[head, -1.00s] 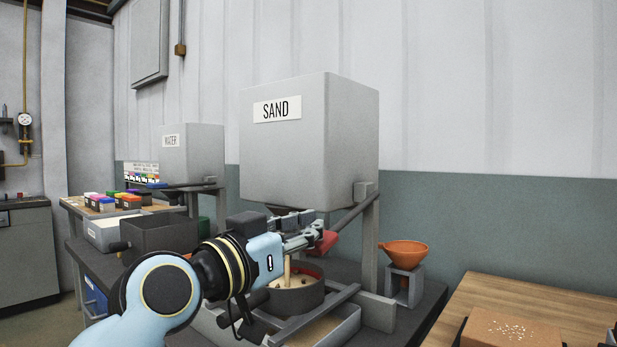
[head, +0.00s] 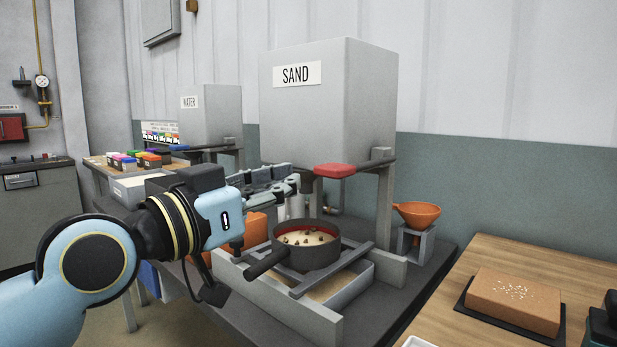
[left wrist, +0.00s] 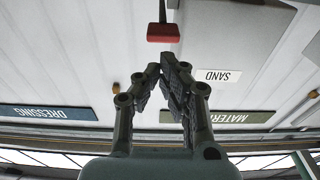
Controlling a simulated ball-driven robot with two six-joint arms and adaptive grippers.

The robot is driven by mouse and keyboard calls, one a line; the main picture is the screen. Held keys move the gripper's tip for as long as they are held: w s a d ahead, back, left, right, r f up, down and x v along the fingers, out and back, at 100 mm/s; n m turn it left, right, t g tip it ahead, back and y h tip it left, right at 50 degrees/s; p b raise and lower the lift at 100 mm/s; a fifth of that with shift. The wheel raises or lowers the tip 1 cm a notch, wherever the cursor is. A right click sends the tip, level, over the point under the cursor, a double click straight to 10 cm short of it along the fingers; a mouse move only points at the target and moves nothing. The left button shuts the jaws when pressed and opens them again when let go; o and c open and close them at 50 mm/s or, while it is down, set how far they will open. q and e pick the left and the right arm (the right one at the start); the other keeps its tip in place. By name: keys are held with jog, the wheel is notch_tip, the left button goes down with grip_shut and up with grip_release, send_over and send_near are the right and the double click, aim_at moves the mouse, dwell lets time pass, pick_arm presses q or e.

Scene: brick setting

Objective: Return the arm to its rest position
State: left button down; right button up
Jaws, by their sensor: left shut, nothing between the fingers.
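My left arm comes in from the left in the head view. My left gripper (head: 282,178) is beside the sand hopper (head: 345,110), below its left side and apart from the red lever handle (head: 334,170). In the left wrist view the fingers (left wrist: 160,72) converge at the tips, shut with nothing between them. The red handle also shows there beyond the tips (left wrist: 163,33).
Below the hopper, a round pan (head: 306,256) holding sand with dark bits sits on bars over a tray (head: 345,290). An orange funnel (head: 419,214) stands to the right. A brick (head: 510,300) lies on the wooden table (head: 480,262). A water tank (head: 210,115) stands behind.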

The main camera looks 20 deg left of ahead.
pick_arm(q)
jog(key=shift+v, duration=0.95)
pick_arm(e)
jog(key=shift+s, duration=0.3)
pick_arm(q)
jog(key=shift+s+d, duration=0.1)
